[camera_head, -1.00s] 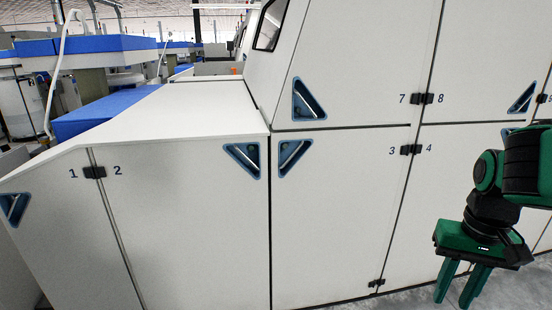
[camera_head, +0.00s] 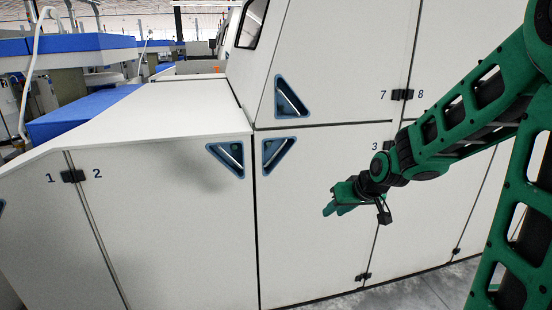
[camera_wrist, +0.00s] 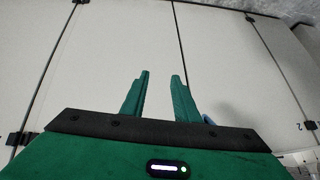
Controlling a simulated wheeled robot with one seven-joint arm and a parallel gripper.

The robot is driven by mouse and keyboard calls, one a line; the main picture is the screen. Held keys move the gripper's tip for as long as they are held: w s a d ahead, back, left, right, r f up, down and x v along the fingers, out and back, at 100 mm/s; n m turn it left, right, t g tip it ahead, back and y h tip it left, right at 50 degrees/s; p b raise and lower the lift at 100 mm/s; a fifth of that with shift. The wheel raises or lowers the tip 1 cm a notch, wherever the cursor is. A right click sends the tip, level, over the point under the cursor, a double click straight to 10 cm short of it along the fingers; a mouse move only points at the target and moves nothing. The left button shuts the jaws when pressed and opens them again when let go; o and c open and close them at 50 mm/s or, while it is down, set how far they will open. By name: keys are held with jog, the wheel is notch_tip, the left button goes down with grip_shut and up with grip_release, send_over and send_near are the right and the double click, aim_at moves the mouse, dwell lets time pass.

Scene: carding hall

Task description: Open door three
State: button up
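Door three (camera_head: 305,240) is a white panel with a dark "3" near its upper right corner, and it is shut. Its handle is a blue-rimmed triangular recess with a bar (camera_head: 278,152) in the upper left corner. Dark hinges sit on its right edge. My green gripper (camera_head: 335,208) is in front of the door, right of and below the handle, with its fingers pointing left. In the wrist view my gripper (camera_wrist: 161,78) has its two fingers apart with nothing between them. A bit of blue shows behind the right finger there; I cannot tell which handle it is.
Door two (camera_head: 170,220), with its own triangular handle (camera_head: 226,157), adjoins on the left. The door marked 7 (camera_head: 340,70) is above, its handle (camera_head: 290,98) at lower left. My arm hides much of the right side. Grey floor (camera_head: 425,290) shows at lower right.

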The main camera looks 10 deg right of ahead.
jog(key=w+a+r+t+y, duration=0.1)
jog(key=w+a+t+y, duration=0.2)
jog(key=w, duration=0.4)
jog(key=w+a+t+y, duration=0.1)
jog(key=w+a+t, duration=0.1)
jog(key=w+a, duration=0.45)
jog(key=m+t, duration=0.5)
send_near(275, 155)
jog(key=shift+h, duration=0.4)
jog(key=x, duration=1)
jog(key=shift+w+a+f, duration=0.1)
jog(key=shift+w+a, duration=0.05)
jog(key=shift+w, duration=0.1)
jog(key=shift+c, duration=0.7)
